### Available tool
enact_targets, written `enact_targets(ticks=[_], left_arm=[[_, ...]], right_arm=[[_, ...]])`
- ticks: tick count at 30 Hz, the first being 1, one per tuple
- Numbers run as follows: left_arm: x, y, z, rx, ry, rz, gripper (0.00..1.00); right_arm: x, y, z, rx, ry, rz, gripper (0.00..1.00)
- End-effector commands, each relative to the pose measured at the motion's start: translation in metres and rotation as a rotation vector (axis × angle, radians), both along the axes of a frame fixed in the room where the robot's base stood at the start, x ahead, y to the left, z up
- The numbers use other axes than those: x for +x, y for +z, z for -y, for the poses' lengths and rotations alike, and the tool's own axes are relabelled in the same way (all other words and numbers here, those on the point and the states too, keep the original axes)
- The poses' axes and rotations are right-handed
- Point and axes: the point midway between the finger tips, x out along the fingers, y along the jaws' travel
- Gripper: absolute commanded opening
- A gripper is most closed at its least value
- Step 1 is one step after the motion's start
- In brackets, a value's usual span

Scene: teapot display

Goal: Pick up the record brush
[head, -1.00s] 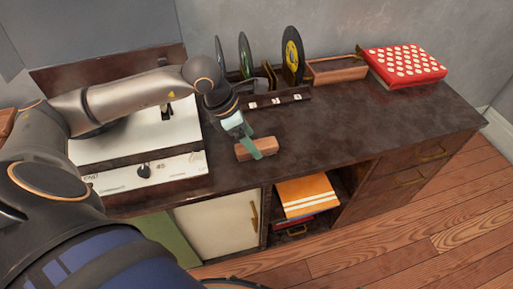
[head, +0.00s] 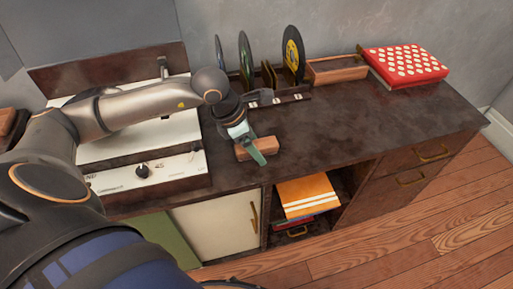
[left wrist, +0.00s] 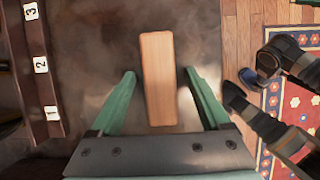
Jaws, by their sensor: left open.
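The record brush is a light wooden block (head: 268,145) lying on the dark cabinet top, in front of the record rack. In the left wrist view the brush (left wrist: 158,75) lies lengthwise, with its near part between the two green fingers. My left gripper (head: 251,146) is open at the brush. Its fingers (left wrist: 160,73) stand on either side of the brush, with a gap visible on both sides in that view. In the head view one finger hides part of the brush. I cannot tell the fingers' exact height. My right gripper is not seen in the head view.
A white turntable (head: 150,172) stands to the left, under my left arm. A numbered record rack (head: 282,99) with several records is behind the brush. A wooden box (head: 336,71) and a red dotted case (head: 405,64) are at the back right. The cabinet top at right is clear.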

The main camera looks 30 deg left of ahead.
Motion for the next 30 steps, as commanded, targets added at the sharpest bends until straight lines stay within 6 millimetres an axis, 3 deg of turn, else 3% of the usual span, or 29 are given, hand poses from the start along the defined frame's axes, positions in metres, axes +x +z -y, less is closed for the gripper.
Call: enact_targets(ticks=[3, 24, 30], left_arm=[[0.0001, -0.0008, -0.0001, 0.000, 0.000, 0.000, 0.78], [-0.0001, -0.0008, -0.0001, 0.000, 0.000, 0.000, 0.00], [0.0000, -0.0007, 0.0000, 0.000, 0.000, 0.000, 0.00]], right_arm=[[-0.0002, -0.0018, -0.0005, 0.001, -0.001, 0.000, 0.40], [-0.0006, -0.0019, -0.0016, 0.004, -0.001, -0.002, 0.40], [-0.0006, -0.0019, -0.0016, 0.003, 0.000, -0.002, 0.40]])
